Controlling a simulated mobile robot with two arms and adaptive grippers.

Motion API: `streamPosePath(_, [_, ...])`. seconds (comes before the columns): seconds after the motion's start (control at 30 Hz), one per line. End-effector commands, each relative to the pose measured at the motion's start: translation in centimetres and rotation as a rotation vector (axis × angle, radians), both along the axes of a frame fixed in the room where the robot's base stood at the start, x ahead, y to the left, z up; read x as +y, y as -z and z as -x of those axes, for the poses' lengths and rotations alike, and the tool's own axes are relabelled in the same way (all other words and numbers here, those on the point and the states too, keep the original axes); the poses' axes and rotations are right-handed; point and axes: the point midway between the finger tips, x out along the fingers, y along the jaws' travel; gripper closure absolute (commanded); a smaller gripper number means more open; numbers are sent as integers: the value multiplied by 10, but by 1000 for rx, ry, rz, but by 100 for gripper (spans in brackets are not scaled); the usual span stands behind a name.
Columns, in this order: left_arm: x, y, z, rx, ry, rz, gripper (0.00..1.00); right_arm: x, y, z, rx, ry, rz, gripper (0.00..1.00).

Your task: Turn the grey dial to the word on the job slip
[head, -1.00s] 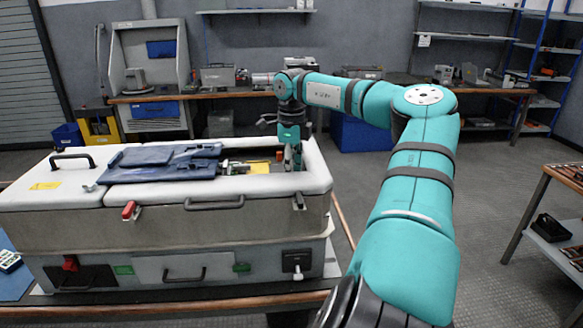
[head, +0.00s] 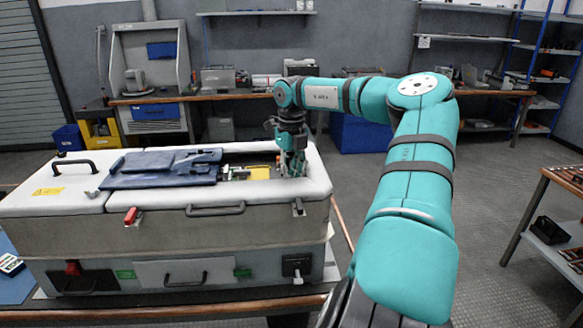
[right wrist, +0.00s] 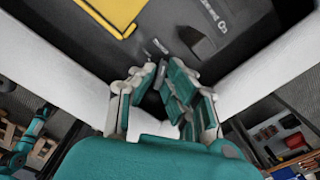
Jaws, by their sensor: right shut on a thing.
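My right gripper (head: 292,168) is down inside the right end of the opened white-topped case (head: 60,195). In the right wrist view its fingers (right wrist: 160,88) are close together over the dark panel (right wrist: 250,45), near the corner of the well. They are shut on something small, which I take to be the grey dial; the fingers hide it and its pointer. Pale lettering shows on the panel nearby, too small and tilted to read surely. A yellow plate (right wrist: 108,12) lies beside it, also in the head view (head: 258,173). I cannot pick out the job slip. My left gripper is not in view.
A dark blue folded cover (head: 165,168) lies on the case top, left of the opening. The well's white walls rise close around my right gripper. A blue mat (head: 20,285) lies at the left. A side table (head: 565,178) stands at the right, with clear floor between.

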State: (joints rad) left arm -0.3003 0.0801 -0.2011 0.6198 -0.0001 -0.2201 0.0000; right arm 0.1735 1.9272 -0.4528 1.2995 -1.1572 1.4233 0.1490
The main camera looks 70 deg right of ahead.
Motion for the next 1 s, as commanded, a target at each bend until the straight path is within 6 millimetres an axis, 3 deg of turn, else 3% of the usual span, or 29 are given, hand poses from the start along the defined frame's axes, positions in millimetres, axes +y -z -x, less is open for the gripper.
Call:
streamPosePath(0.73, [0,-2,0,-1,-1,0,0,-1,-1,0,-3,92,2,100])
streamPosePath(0.77, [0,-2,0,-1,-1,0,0,-1,-1,0,-2,92,3,86])
streamPosePath(0.8, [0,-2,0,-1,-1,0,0,-1,-1,0,-3,92,2,81])
streamPosePath(1.0, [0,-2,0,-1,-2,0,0,0,-1,0,-2,92,1,81])
